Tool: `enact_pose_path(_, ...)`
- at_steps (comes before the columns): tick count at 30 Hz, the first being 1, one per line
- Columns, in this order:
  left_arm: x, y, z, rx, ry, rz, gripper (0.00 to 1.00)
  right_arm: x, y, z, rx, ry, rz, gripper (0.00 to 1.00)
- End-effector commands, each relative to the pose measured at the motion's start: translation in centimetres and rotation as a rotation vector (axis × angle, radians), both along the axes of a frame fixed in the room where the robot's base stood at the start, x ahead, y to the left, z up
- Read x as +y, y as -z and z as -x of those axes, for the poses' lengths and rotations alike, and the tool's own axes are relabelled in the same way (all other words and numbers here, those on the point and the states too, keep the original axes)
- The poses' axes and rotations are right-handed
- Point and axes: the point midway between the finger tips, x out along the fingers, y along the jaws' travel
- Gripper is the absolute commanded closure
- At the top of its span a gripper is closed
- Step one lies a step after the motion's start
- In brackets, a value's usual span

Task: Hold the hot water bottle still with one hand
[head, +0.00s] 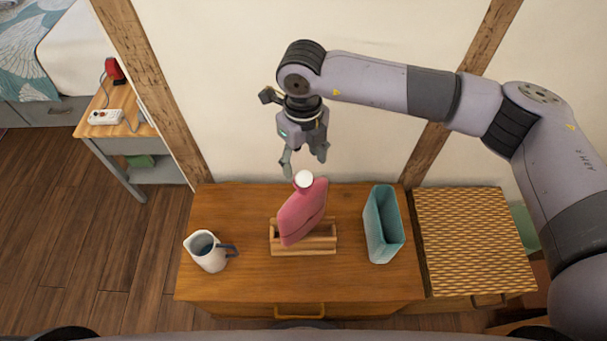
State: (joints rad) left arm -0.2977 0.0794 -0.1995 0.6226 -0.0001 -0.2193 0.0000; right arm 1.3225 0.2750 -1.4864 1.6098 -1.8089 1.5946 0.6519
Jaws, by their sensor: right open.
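The pink hot water bottle (302,215) stands tilted in a small wooden rack (318,243) on the wooden chest top. Its round white cap or mouth (304,179) points up. My right gripper (304,166) is above the bottle's top end, pointing down, with its fingers apart. It holds nothing. In this view its fingertips overlap the area just above the white top, and I cannot tell how large the gap is. My left gripper is not in view.
A white jug (207,252) with a dark handle stands left of the rack. A teal open container (383,224) stands to the right. A woven-topped box (472,240) adjoins the chest (350,285). The wall is close behind.

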Motion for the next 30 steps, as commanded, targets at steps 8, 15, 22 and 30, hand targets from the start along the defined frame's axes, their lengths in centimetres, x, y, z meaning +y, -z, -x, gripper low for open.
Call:
enact_pose_path(8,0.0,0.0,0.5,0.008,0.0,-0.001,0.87,0.0,0.1,0.0,0.001,0.0,0.001,0.44)
enact_pose_path(15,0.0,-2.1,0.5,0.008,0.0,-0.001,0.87,-0.1,2.7,0.2,0.005,0.002,0.003,0.44)
enact_pose_path(22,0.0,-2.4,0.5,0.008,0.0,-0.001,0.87,-0.1,5.2,0.1,0.001,-0.001,0.001,0.44)
enact_pose_path(30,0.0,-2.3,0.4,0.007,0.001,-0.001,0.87,-0.1,5.3,0.1,0.0,-0.001,0.0,0.44)
